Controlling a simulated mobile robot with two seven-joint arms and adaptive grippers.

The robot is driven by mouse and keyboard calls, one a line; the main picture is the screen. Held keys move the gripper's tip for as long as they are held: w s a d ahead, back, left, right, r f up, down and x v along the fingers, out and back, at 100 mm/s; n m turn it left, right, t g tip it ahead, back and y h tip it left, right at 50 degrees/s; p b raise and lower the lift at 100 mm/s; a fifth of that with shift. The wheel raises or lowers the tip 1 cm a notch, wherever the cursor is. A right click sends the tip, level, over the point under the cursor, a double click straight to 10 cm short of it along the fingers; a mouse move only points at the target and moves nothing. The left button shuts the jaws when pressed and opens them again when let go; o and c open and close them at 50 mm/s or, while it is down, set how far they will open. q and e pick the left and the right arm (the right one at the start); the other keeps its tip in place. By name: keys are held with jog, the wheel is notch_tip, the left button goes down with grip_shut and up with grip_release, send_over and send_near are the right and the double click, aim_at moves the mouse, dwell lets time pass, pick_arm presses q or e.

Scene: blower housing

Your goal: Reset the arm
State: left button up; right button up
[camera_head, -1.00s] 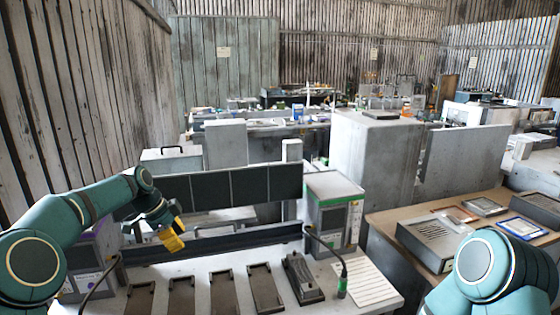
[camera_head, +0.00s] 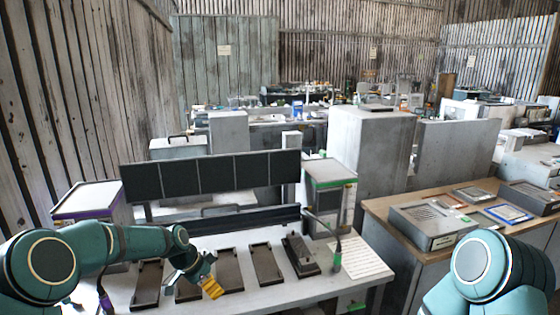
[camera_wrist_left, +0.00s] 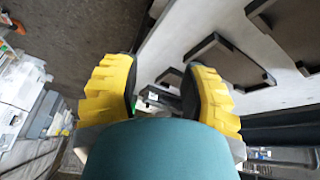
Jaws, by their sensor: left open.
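My left arm comes in from the left in the head view. Its gripper (camera_head: 211,287), with yellow fingers, hangs over the front part of the white bench (camera_head: 318,275), by the dark trays. In the left wrist view the two yellow fingers (camera_wrist_left: 160,92) stand wide apart with nothing between them. The bench top and dark trays show beyond and to the right of the fingers there. Of my right arm only a teal link shows at the lower right of the head view; its gripper is out of view.
Several dark trays (camera_head: 229,270) lie in a row on the bench. A black panel (camera_head: 220,177) stands behind them. A box with green edging (camera_head: 330,195) and a purple-edged box (camera_head: 92,200) flank it. A wooden-topped table (camera_head: 378,208) with devices stands at right.

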pick_arm(q)
jog(key=s+d+f+n+b, duration=0.1)
jog(key=s+d+f+n, duration=0.25)
jog(key=s+f, duration=0.4)
jog(key=s+d+f+n+b, duration=0.2)
jog(key=s+d+f+n, duration=0.15)
jog(key=s+f, duration=0.45)
jog(key=s+d+f+n, duration=0.1)
jog(key=s+f+n, duration=0.1)
jog(key=s, duration=0.5)
jog(key=s+d+f+n+b, duration=0.1)
jog(key=s+f+n, duration=0.2)
jog(key=s, duration=0.4)
jog(key=shift+s+f+y, duration=0.2)
jog(key=shift+f+y, duration=0.2)
